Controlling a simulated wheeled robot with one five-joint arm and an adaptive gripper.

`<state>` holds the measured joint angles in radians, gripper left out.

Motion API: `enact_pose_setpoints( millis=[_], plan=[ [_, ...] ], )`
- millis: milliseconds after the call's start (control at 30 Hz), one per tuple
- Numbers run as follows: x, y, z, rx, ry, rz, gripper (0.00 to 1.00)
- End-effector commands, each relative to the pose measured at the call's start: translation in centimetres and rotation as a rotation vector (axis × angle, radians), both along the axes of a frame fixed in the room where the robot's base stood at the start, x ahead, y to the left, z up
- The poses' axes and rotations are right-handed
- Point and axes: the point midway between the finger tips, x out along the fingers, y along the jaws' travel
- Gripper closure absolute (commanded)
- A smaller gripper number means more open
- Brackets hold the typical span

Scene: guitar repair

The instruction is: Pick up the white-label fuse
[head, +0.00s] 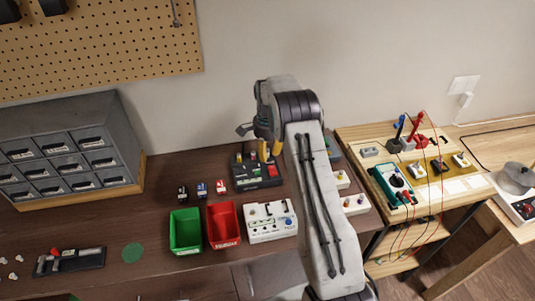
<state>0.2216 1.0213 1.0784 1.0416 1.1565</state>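Three small upright pieces stand in a row on the brown bench: a black-and-white one (182,193), a blue-and-white one (202,190) and a red-and-white one (221,187). They may be the fuses, but they are too small for me to tell which is the white-label one. My gripper (270,153) points down over the black block (246,180), which carries coloured parts, to the right of the row. Its two yellow fingers look apart, with nothing clearly between them. My arm hides part of the bench to the right.
A green bin (186,231) and a red bin (223,226) stand in front of the row, beside a white panel box (270,222). A grey drawer cabinet (70,150) is at left. A wooden bench (438,200) with a meter and leads is at right.

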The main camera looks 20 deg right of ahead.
Motion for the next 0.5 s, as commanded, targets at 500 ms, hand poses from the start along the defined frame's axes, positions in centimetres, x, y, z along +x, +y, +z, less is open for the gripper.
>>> enact_pose_setpoints(
  millis=[500],
  plan=[
    [-0.01, 0.0, 0.01, 0.0, 0.0, 0.0, 1.0]
  ],
)
